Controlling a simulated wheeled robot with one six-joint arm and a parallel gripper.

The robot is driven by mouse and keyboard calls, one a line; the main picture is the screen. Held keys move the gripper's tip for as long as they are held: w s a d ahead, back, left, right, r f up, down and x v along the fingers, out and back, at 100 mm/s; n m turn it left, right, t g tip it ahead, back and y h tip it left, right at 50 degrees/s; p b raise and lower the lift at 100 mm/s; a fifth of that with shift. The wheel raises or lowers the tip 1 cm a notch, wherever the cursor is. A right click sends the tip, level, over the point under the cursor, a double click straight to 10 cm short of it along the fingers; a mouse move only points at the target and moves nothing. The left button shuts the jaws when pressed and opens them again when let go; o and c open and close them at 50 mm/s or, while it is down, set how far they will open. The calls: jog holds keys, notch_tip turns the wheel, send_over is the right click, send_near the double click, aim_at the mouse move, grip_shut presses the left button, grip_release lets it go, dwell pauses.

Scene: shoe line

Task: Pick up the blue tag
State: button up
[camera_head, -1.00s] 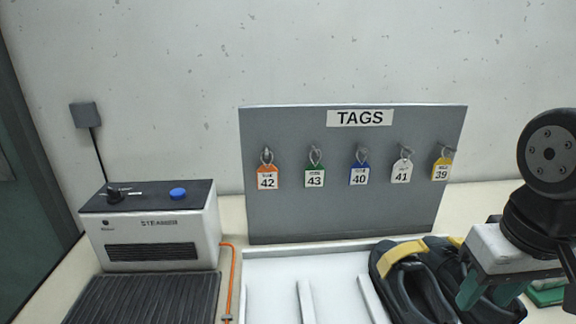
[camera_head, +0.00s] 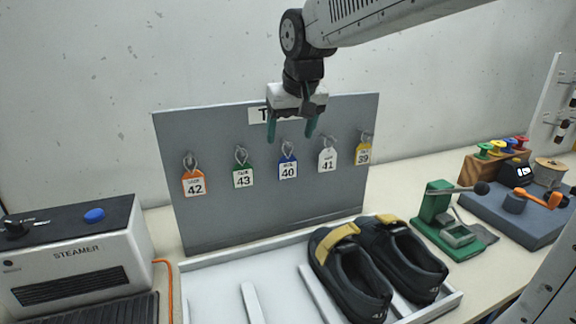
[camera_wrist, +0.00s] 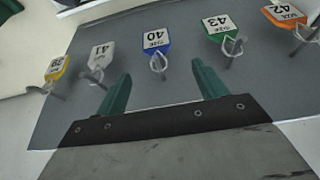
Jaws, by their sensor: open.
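The blue tag (camera_head: 288,169), marked 40, hangs by a wire loop from a hook on the grey TAGS board (camera_head: 215,222), third in the row. My gripper (camera_head: 291,134) is open and empty, fingers pointing down, just above the blue tag and its loop in the head view. In the wrist view the blue tag (camera_wrist: 156,41) lies ahead, between the lines of my two green fingers (camera_wrist: 160,84), with its loop towards me. Nothing is between the fingertips, and the tag is apart from them.
An orange tag (camera_head: 194,184) and a green tag (camera_head: 243,176) hang to the left; a white tag (camera_head: 327,160) and a yellow tag (camera_head: 363,154) hang to the right. Below are a white tray (camera_head: 213,281) with black shoes (camera_head: 352,277), a steamer (camera_head: 78,262) and a green press (camera_head: 441,222).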

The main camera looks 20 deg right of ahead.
aim_at(288, 160)
jog(key=x, duration=0.7)
jog(key=shift+s+d, duration=0.1)
jog(key=shift+d, duration=0.05)
jog(key=c, duration=1.1)
